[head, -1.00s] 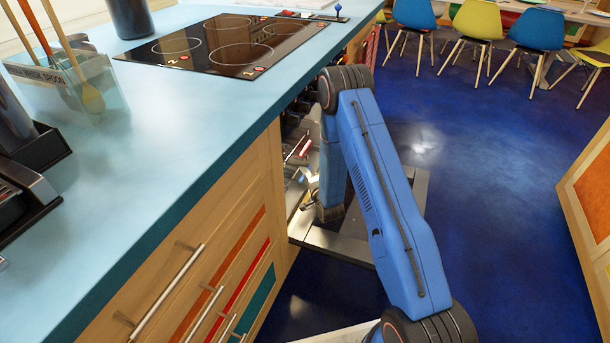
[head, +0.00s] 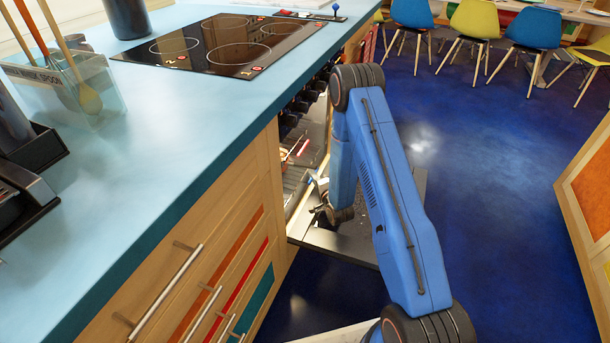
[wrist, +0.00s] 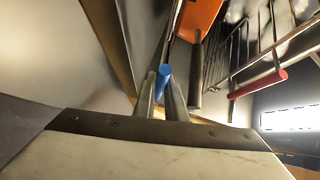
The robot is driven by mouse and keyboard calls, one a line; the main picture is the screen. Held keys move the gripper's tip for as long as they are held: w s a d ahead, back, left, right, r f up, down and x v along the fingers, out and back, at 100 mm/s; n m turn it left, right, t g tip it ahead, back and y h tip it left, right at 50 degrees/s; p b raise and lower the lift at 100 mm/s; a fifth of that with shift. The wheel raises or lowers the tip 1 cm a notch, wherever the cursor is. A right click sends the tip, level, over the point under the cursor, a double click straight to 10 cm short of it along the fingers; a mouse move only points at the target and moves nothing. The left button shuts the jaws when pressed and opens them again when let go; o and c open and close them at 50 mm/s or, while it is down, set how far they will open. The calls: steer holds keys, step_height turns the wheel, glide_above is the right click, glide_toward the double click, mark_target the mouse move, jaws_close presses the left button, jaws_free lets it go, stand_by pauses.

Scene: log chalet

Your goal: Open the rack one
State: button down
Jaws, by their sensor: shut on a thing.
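The oven (head: 309,135) under the cooktop is open, and its door (head: 350,243) is folded down. A red bar (head: 303,148) shows inside it. In the wrist view a wire rack (wrist: 243,55) with a red front bar (wrist: 258,84) is at the upper right, apart from my gripper. My gripper (wrist: 162,88) is shut on a small blue bar (wrist: 164,74), seen nearly end-on between its fingertips. Which rack the blue bar belongs to cannot be made out. In the head view my wrist is low at the oven opening, over the door, and the fingertips are mostly hidden.
The blue countertop (head: 150,140) edge runs close along the left of my arm. Drawers with long metal handles (head: 167,293) are nearer me. A dark bar (wrist: 195,75) is beside the fingers in the wrist view. Open blue floor (head: 480,200) lies to the right.

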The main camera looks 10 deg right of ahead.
steer(key=s+d, duration=0.1)
steer(key=d, duration=0.1)
steer(key=s+d, duration=0.2)
steer(key=shift+d, duration=0.1)
steer(key=c, duration=1.8)
jaws_free()
steer(key=shift+s, duration=0.1)
